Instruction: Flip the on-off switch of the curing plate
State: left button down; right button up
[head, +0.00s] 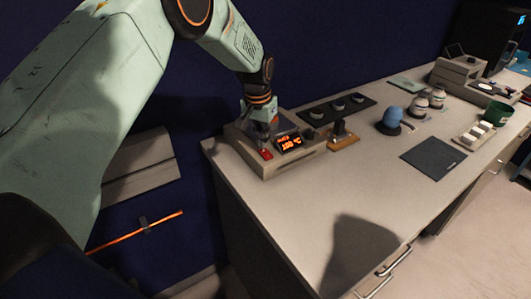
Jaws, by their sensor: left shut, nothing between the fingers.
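The curing plate (262,166) is a beige box at the near left corner of the bench, with an orange lit display (288,142) on its front. A small red switch (266,154) sits left of the display and appears lit. My left gripper (266,138) is shut and empty, pointing down just above and behind the red switch. I cannot tell whether its fingertips touch the plate. The gripper hides part of the plate's top. My right gripper is not in view.
Right of the plate stand a small wooden stand (343,140) and a dark tray with round pieces (337,110). A blue rounded object (392,118) and a dark mat (433,158) lie farther right. The bench's front middle (340,190) is clear.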

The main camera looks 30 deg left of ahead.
aim_at(263, 151)
pick_arm(q)
jog(key=shift+s, duration=0.1)
jog(key=shift+w+d+f, duration=0.1)
jog(key=shift+w+f, duration=0.1)
jog(key=shift+s+f, duration=0.1)
jog(key=shift+s, duration=0.05)
dwell(0.3)
jog(key=shift+f, duration=0.25)
jog(key=shift+f+b, duration=0.2)
jog(key=shift+b, duration=0.15)
jog(key=shift+f, duration=0.2)
jog(key=shift+r, duration=0.15)
jog(key=shift+r+p, duration=3)
jog(key=shift+r, duration=0.45)
